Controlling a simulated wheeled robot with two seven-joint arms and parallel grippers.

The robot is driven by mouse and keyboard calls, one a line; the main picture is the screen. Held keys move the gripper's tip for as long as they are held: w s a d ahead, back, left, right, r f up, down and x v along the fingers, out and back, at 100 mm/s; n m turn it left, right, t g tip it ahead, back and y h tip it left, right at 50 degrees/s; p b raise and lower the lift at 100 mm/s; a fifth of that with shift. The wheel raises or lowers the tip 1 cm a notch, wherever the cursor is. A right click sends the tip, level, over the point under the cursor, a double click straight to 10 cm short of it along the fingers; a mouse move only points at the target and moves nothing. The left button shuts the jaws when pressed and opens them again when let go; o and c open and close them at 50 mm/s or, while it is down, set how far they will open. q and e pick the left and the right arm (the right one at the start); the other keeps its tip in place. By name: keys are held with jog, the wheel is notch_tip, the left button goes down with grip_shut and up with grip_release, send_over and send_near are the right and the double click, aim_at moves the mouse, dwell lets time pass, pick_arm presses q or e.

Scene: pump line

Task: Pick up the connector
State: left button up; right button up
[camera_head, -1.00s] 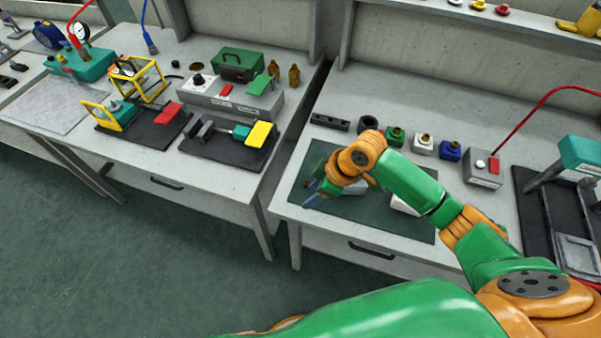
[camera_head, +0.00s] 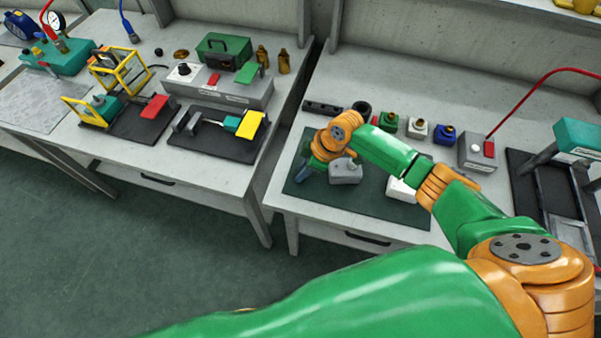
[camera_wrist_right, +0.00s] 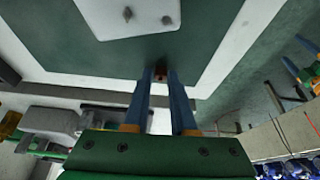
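My right gripper (camera_head: 301,174) is low over the left part of the dark green mat (camera_head: 300,189), left of a grey block. In the right wrist view its blue fingers (camera_wrist_right: 160,74) point at the mat and stand a little apart. The head view does not show this piece.
The grey block (camera_head: 345,172) and a white block (camera_head: 400,191) are on the mat. Behind stand green (camera_head: 389,121), white (camera_head: 417,128) and blue (camera_head: 444,135) blocks with brass fittings. A grey box (camera_head: 477,152) with a red cable is further right.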

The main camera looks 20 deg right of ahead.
grip_shut()
